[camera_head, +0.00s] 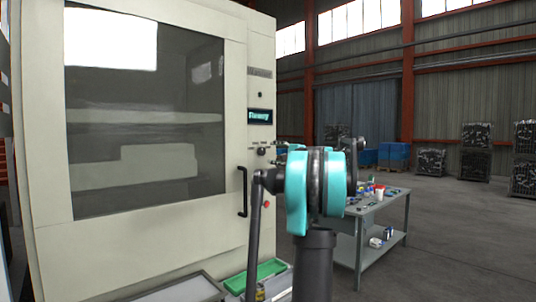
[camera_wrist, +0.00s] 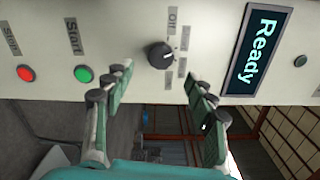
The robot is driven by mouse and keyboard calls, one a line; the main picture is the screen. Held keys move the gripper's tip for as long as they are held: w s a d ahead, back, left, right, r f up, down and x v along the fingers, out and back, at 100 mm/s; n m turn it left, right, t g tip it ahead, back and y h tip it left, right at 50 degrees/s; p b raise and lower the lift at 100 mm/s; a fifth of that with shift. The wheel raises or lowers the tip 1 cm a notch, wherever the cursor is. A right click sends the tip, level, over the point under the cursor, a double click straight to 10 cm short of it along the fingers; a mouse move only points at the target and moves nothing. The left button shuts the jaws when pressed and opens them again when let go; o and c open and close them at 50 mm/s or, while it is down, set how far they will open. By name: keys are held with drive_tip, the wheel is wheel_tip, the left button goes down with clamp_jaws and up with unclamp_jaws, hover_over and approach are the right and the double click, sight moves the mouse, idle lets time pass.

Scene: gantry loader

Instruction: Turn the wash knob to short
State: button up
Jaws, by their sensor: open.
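The wash knob (camera_wrist: 160,55) is a round black dial on the machine's pale control panel (camera_wrist: 125,30). It sits in the upper middle of the wrist view, which shows the panel turned sideways. Small grey labels lie around it; one reads "Off", the others are too small to read surely. A pale mark shows on the knob, but I cannot tell its exact setting. My gripper (camera_wrist: 160,88) is open and empty, with one finger to either side below the knob in the picture, apart from it. In the head view my arm hides most of the gripper.
A lit display (camera_wrist: 257,50) reads "Ready" beside the knob. A green start button (camera_wrist: 83,73) and a red stop button (camera_wrist: 25,73) are on the other side. In the head view, a black door handle (camera_head: 243,191) juts out and a grey workbench (camera_head: 372,222) stands right.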

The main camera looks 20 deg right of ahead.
drive_tip(key=v, duration=0.6)
drive_tip(key=shift+s, duration=0.1)
drive_tip(key=s+a+f+n+g, duration=0.3)
drive_tip(key=s+a+f, duration=0.1)
drive_tip(key=a+f, duration=0.45)
drive_tip(key=s+a+f+n+g, duration=0.2)
drive_tip(key=s+a+f+n, duration=0.15)
drive_tip(key=a+f, duration=0.55)
drive_tip(key=s+a+f+n+g, duration=0.25)
drive_tip(key=s+a+f, duration=0.25)
drive_tip(key=a+f, duration=0.4)
drive_tip(key=s+a+f+n+g+h, duration=0.1)
drive_tip(key=s+f+n+g+h, duration=0.1)
drive_tip(key=s+f, duration=1.1)
drive_tip(key=s+a+f+n+g+h, duration=0.1)
drive_tip(key=s+f+n+g+h, duration=0.2)
drive_tip(key=s+f, duration=1)
drive_tip(key=shift+s+a+f+n+h, duration=0.3)
drive_tip(key=shift+s+n+h, duration=0.35)
drive_tip(key=shift+n, duration=0.45)
drive_tip(key=shift+r, duration=0.1)
